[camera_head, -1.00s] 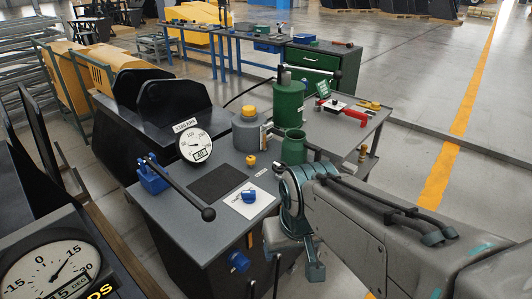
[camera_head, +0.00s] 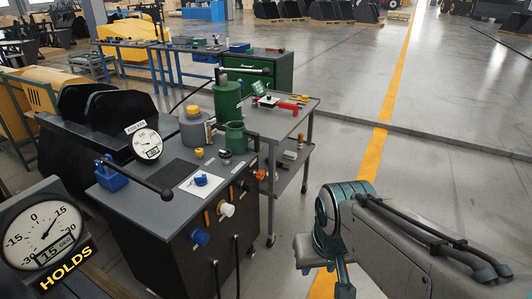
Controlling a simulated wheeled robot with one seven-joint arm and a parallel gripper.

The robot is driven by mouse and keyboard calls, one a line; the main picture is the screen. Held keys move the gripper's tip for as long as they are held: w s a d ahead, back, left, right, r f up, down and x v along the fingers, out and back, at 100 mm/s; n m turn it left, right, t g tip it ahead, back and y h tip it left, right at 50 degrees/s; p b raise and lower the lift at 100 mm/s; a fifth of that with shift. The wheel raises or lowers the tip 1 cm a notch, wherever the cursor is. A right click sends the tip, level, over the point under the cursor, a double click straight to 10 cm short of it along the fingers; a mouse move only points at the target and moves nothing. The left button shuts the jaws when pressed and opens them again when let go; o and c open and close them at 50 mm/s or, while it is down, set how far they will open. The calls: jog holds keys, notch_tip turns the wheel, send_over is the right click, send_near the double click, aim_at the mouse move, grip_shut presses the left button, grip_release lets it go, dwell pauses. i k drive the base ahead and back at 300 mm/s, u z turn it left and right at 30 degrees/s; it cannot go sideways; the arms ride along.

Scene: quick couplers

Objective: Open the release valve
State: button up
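A dark bench (camera_head: 200,268) with a grey top stands left of centre. On its front are a blue knob (camera_head: 200,237), a white knob (camera_head: 227,209) and an orange knob (camera_head: 260,174). Another blue knob (camera_head: 201,180) sits on a white plate on the top. I cannot tell which is the release valve. A blue-based lever with a black ball end (camera_head: 167,194) lies over the top, near a round white gauge (camera_head: 148,144). My grey and teal arm shows at the lower right, clear of the bench. My gripper's fingertips are not visible.
A grey cart (camera_head: 310,112) with red and yellow items stands behind the bench. A green cylinder (camera_head: 227,97) and a green cup (camera_head: 235,138) stand at the bench's back right. A big dial (camera_head: 42,225) fills the lower left. The floor right of the bench is open.

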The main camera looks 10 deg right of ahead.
aim_at(224, 154)
jog(key=u, duration=0.8)
jog(key=k, duration=0.15)
jog(key=z, duration=1.7)
jog(key=i, duration=1.2)
jog(key=u, duration=1.15)
jog(key=i, duration=0.85)
jog(key=u, duration=0.95)
